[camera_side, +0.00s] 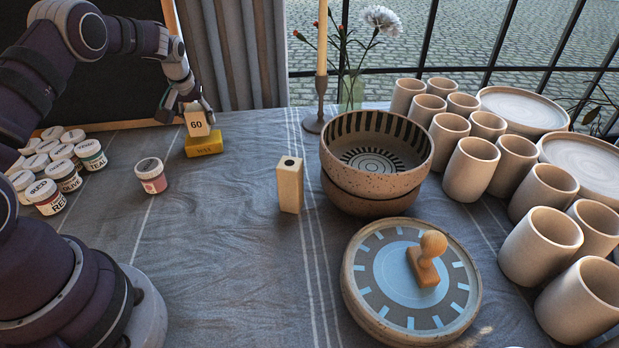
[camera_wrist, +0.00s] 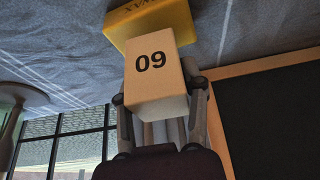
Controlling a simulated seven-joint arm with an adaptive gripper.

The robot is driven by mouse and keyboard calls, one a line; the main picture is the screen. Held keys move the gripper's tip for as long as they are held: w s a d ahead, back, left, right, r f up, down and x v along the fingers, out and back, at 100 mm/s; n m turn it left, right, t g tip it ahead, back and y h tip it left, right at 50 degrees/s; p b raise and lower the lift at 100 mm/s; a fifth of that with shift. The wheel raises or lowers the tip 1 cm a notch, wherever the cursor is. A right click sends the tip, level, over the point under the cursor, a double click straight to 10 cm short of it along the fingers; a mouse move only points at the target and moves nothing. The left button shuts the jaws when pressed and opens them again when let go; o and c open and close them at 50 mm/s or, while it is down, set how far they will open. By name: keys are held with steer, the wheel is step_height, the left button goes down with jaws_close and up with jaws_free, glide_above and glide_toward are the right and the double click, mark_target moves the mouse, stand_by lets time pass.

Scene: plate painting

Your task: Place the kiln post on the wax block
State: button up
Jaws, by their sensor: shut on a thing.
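The kiln post, a pale block marked 60 (camera_side: 196,125), is held upright in my gripper (camera_side: 187,111). The yellow wax block (camera_side: 204,147) lies on the cloth directly below the post. The post's lower end is at or just above the wax block's top; I cannot tell if its full weight rests there. In the wrist view the post (camera_wrist: 155,78) appears upside down between the two fingers of my gripper (camera_wrist: 160,91), which are shut on its sides. The wax block (camera_wrist: 150,22) shows behind the post's far end, partly hidden by it.
Paint jars (camera_side: 68,175) crowd the left, with one pink jar (camera_side: 151,176) apart. A wooden block (camera_side: 290,188) stands mid-table beside stacked bowls (camera_side: 374,185). A candle holder (camera_side: 316,121) stands behind. Plates with a stamp (camera_side: 427,262) and several cups (camera_side: 470,168) fill the right.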

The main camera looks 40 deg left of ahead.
steer(key=shift+f, duration=0.65)
steer(key=shift+f, duration=0.15)
steer(key=o, duration=1.2)
steer(key=v, duration=1.2)
steer(key=s+d+r+m+t+h, duration=0.1)
steer(key=s+d+r+m, duration=0.1)
steer(key=s+d+r, duration=0.3)
steer(key=s+d+r+m+t+h, duration=0.1)
steer(key=d+r+m, duration=0.2)
steer(key=d, duration=0.5)
steer(key=s+d+m, duration=0.1)
steer(key=s+d, duration=0.1)
steer(key=s, duration=0.1)
steer(key=s+d+f+m, duration=0.1)
steer(key=s+d, duration=0.1)
steer(key=s, duration=0.1)
steer(key=s+d+f+m+h, duration=0.1)
steer(key=s+d+m, duration=0.1)
steer(key=s, duration=0.1)
steer(key=shift+s+d, duration=0.25)
steer(key=shift+d, duration=0.1)
